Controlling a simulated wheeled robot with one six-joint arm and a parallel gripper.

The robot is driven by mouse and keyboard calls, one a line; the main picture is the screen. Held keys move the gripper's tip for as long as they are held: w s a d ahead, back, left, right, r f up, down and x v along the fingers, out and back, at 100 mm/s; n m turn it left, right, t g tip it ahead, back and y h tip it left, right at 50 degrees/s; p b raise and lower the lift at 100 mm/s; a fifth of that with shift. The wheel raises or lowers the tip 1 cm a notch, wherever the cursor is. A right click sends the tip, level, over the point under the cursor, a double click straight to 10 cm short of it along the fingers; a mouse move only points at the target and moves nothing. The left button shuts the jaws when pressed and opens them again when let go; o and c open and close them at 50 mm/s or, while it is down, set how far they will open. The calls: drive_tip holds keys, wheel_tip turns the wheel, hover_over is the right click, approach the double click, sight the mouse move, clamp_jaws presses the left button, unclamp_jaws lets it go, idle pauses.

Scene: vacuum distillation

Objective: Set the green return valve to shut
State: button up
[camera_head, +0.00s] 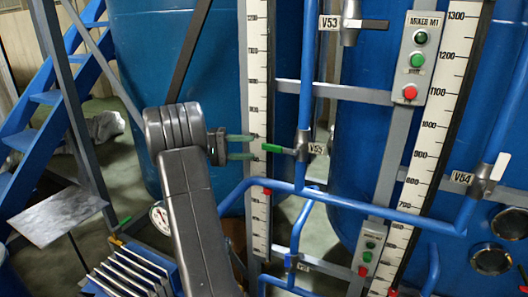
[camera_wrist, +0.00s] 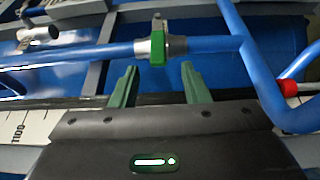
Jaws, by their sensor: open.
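The valve with the green handle (camera_head: 274,149) sits on a vertical blue pipe, beside a tag that appears to read V55 (camera_head: 317,149). Its handle sticks out to the left, across the pipe, toward my gripper. In the wrist view the green handle (camera_wrist: 157,50) shows nearly end-on, in front of the grey valve body (camera_wrist: 143,46). My gripper (camera_head: 253,147) is open and empty, just left of the handle's end. In the wrist view its green fingers (camera_wrist: 158,72) stand on either side of the handle's line, with the handle a little beyond the tips.
A button box (camera_head: 414,58) and scale strips (camera_head: 258,70) stand near the pipes. Blue tanks (camera_head: 355,190) are behind. A pressure gauge (camera_head: 160,217) is lower left.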

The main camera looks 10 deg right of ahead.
sight(262, 147)
drive_tip(key=a+p, duration=0.2)
drive_tip(key=p, duration=0.1)
drive_tip(key=w+a+p, duration=0.1)
drive_tip(key=a+p, duration=0.2)
drive_tip(key=p, duration=0.1)
drive_tip(key=shift+r, duration=0.1)
drive_tip(key=shift+a+p, duration=0.1)
drive_tip(key=shift+p, duration=0.35)
drive_tip(key=shift+f+b, duration=0.3)
drive_tip(key=shift+b, duration=0.35)
drive_tip(key=d+b, duration=0.1)
drive_tip(key=d, duration=0.3)
drive_tip(key=s+d+b, duration=0.1)
drive_tip(key=d+b, duration=0.1)
drive_tip(key=d, duration=0.2)
drive_tip(key=s+d+b, duration=0.1)
drive_tip(key=d, duration=0.3)
drive_tip(key=shift+s+r+b, duration=0.2)
drive_tip(key=shift+r+b, duration=0.1)
drive_tip(key=shift+b, duration=0.1)
drive_tip(key=shift+a, duration=0.1)
